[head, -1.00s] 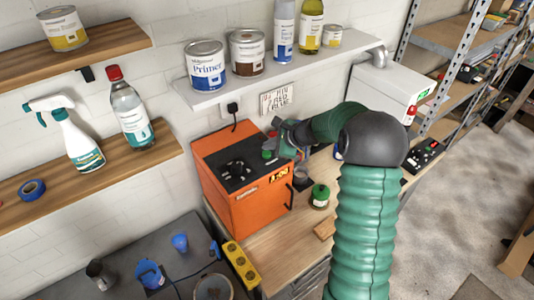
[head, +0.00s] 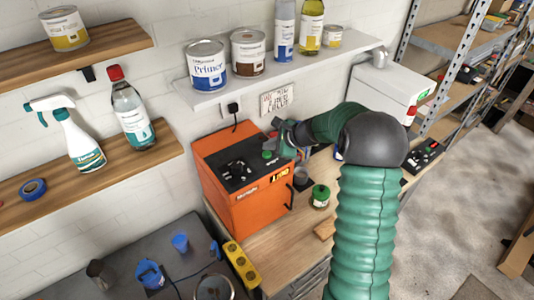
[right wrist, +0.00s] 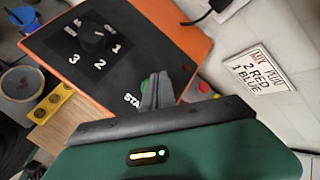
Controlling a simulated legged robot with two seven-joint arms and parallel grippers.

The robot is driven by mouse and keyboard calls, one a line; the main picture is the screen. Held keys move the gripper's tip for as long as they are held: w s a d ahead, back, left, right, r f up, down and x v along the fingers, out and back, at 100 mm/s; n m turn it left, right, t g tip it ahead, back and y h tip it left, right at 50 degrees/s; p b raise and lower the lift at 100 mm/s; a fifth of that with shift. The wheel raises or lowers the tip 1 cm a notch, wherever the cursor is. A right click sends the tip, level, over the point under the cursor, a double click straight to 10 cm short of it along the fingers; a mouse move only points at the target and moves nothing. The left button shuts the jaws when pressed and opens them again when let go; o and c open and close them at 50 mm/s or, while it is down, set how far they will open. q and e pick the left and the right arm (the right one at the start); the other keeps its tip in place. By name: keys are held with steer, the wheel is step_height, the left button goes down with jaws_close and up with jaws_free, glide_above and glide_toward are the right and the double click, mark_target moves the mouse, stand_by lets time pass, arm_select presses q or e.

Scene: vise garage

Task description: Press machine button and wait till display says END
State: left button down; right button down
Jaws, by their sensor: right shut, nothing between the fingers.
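The orange machine (head: 245,205) stands on the workbench, with a dark sloped top panel holding a dial (right wrist: 95,40) marked 1, 2 and 3. Contact cannot be told. My left gripper is not in view.
A green-lidded jar (head: 320,196) and a wood block (head: 325,229) lie on the bench right of the machine. A yellow power strip (head: 241,265) is at its lower left. A white shelf (head: 280,77) with cans hangs above. A sign (right wrist: 257,66) is on the wall.

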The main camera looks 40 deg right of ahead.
mark_target(269, 155)
stand_by(0.4)
steer(key=shift+s+f+b, duration=0.1)
steer(key=shift+f+b, duration=0.25)
steer(key=shift+b, duration=0.1)
steer(key=shift+f+b, duration=0.4)
steer(key=shift+b, duration=0.05)
stand_by(0.4)
stand_by(0.4)
steer(key=shift+r+p, duration=0.65)
steer(key=shift+r, duration=0.2)
steer(key=shift+a+r, duration=0.1)
steer(key=shift+r, duration=0.05)
step_height(269, 155, up, 5)
steer(key=p, duration=0.4)
steer(key=shift+f, duration=0.2)
